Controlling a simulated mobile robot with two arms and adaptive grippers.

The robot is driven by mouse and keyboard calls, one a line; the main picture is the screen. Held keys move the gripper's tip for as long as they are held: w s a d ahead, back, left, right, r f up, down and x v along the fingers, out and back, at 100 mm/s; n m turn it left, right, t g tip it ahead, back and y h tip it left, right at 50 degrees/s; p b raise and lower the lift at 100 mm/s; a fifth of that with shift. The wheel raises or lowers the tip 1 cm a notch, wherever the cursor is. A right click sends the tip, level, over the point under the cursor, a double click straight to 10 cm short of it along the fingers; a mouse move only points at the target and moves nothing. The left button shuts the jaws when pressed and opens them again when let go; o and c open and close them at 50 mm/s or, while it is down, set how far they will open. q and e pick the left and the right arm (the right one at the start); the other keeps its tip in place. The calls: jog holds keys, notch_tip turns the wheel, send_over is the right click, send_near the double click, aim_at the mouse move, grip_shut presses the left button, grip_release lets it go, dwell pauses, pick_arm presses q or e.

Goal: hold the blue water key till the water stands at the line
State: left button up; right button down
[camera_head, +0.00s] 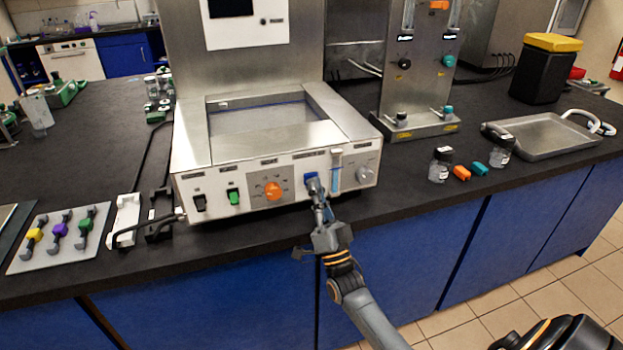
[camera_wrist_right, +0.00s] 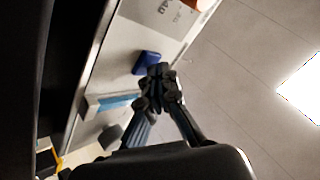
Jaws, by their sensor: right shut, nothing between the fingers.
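The blue water key (camera_head: 311,177) is on the front panel of the steel and white bath unit (camera_head: 190,155). It also shows as a blue block in the right wrist view (camera_wrist_right: 147,63). My right gripper (camera_head: 315,186) is shut, with its fingertips at the key. In the right wrist view its closed tips (camera_wrist_right: 160,72) meet the key's edge; whether they press it in I cannot tell. Right of the key is an upright gauge strip (camera_head: 336,170) with blue in it; its line is too small to read. The basin (camera_head: 262,118) shows a thin blue line inside. My left gripper is out of view.
Beside the key are an orange knob (camera_head: 272,190), a green switch (camera_head: 234,197) and a grey knob (camera_head: 364,174). A plate with coloured keys (camera_head: 40,260) lies at left. A steel tray (camera_head: 545,140) and small bottles stand at right. The dark worktop's front edge lies below the unit.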

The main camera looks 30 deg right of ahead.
jog(key=shift+s+a, duration=0.15)
jog(key=shift+s, duration=0.45)
jog(key=shift+s+p, duration=0.1)
jog(key=shift+p, duration=0.2)
jog(key=s+p, duration=0.1)
jog(key=s, duration=0.1)
jog(key=s+a+p, duration=0.1)
jog(key=s, duration=0.1)
jog(key=shift+s+a, duration=0.1)
jog(key=shift+s, duration=0.25)
jog(key=shift+y, duration=0.3)
dwell(1.1)
